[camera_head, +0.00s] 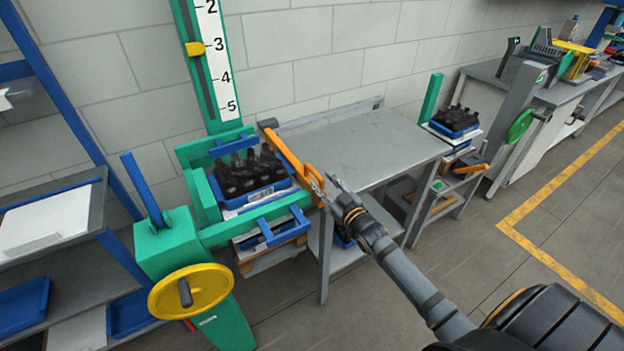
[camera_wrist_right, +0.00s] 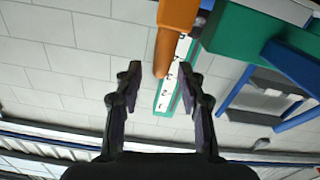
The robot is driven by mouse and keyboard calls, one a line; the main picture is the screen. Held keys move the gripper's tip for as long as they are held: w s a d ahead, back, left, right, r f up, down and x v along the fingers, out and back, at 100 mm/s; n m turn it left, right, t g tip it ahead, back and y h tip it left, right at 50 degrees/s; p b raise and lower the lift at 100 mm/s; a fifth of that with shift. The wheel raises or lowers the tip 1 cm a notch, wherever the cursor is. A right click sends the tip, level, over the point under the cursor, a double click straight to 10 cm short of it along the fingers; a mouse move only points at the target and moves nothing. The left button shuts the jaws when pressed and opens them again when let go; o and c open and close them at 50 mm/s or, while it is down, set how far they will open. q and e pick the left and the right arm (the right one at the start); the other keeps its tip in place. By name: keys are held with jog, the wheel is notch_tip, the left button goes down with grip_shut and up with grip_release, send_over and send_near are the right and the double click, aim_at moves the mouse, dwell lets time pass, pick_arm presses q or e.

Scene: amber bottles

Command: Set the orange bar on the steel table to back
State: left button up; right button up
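The orange bar (camera_head: 291,158) runs slantwise along the left end of the steel table (camera_head: 375,145), beside the green frame. Its back end meets a dark block near the wall; its near end has an orange handle (camera_head: 312,177). My right gripper (camera_head: 325,182) is at this near end, its fingers apart. In the right wrist view the orange bar (camera_wrist_right: 178,14) comes in from the top, and its rounded handle (camera_wrist_right: 164,52) appears between the open fingertips (camera_wrist_right: 159,72). I cannot tell whether a finger touches it. My left gripper is not in view.
The green frame (camera_head: 209,235) holds a blue crate (camera_head: 250,192) of dark bottles and has a yellow handwheel (camera_head: 191,291). A numbered scale (camera_head: 220,60) stands behind. The tabletop is bare. A second crate (camera_head: 455,128) of bottles stands right of the table.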

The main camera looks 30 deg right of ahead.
aim_at(309, 167)
jog(key=w+b, duration=0.2)
jog(key=w, duration=0.1)
jog(key=w+b, duration=0.2)
jog(key=w, duration=0.1)
jog(key=shift+a+f, duration=0.2)
jog(key=shift+w+a+r, duration=0.1)
jog(key=shift+w+r, duration=0.05)
jog(key=shift+w, duration=0.5)
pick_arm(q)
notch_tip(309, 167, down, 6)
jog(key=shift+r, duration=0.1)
pick_arm(e)
grip_shut()
